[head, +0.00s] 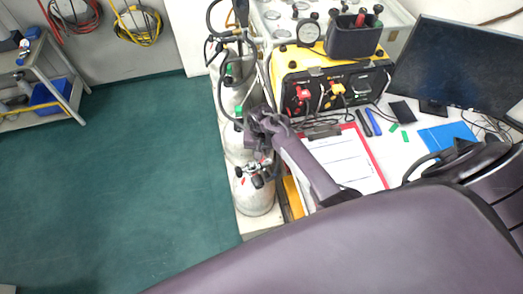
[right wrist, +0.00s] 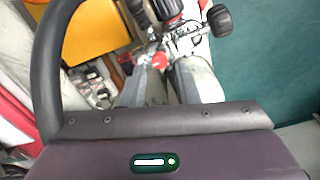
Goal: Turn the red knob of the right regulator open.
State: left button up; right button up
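My right gripper (right wrist: 158,72) is open in the right wrist view, its two fingers apart. A small red knob (right wrist: 158,60) on a metal regulator (right wrist: 182,42) shows between and just beyond the fingertips; I cannot tell whether they touch it. In the head view my right gripper (head: 262,143) is over the front grey cylinder (head: 254,196), close above its regulator (head: 257,172). The arm hides part of that fitting, and the red knob is hard to make out there. My left gripper is not in view.
More cylinders with hoses (head: 232,92) stand behind. A yellow air panel (head: 290,62) with a red handle (head: 303,94) and a yellow handle (head: 337,88) is on the desk. A clipboard (head: 345,160) lies under my forearm. A monitor (head: 460,68) stands right. The green floor (head: 130,170) is clear.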

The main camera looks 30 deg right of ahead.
notch_tip(320, 180, down, 2)
jog(key=shift+w+d+f, duration=0.15)
jog(key=shift+f, duration=0.55)
grip_shut()
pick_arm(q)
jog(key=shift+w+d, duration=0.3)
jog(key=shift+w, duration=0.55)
